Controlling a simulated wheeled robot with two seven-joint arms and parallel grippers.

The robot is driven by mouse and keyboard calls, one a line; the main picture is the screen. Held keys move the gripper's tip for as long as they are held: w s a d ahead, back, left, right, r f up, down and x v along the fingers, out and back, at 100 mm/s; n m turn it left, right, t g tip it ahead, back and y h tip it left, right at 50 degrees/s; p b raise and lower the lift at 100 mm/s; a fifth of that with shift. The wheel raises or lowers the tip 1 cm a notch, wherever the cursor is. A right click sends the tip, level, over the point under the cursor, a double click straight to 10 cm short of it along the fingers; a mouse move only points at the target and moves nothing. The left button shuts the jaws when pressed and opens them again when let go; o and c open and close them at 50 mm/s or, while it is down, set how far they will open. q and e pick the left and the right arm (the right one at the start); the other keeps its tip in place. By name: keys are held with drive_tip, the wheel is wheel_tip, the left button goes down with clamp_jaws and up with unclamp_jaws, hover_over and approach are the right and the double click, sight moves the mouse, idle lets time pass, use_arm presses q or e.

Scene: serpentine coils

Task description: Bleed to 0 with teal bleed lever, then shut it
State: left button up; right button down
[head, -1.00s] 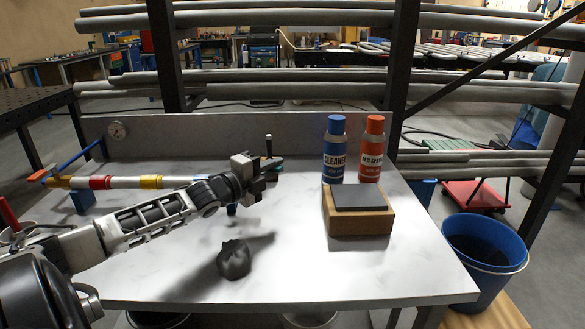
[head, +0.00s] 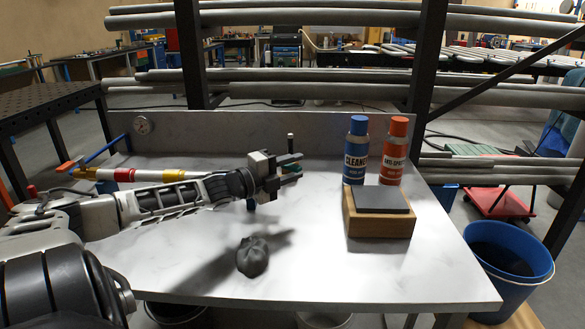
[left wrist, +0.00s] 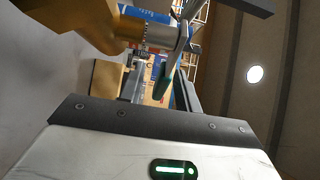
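A pipe with red and yellow bands (head: 145,174) runs along the table behind my left arm. Its right end is hidden by that arm. In the left wrist view a teal bar (left wrist: 160,67) lies by the gap between the fingers, beside a brass body and a silver collar (left wrist: 163,35). The fingers look apart; I cannot tell whether they touch the lever. My right gripper is out of view.
A blue lever (head: 108,148) rises near the pipe's left end. A dark post (head: 290,143) stands behind the gripper. A blue bottle (head: 356,150), an orange bottle (head: 393,150) and a wooden block (head: 380,222) stand right. A dark lump (head: 252,257) lies in front. The front right tabletop is clear.

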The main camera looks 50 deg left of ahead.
use_arm(q)
drive_tip(key=shift+s, duration=0.1)
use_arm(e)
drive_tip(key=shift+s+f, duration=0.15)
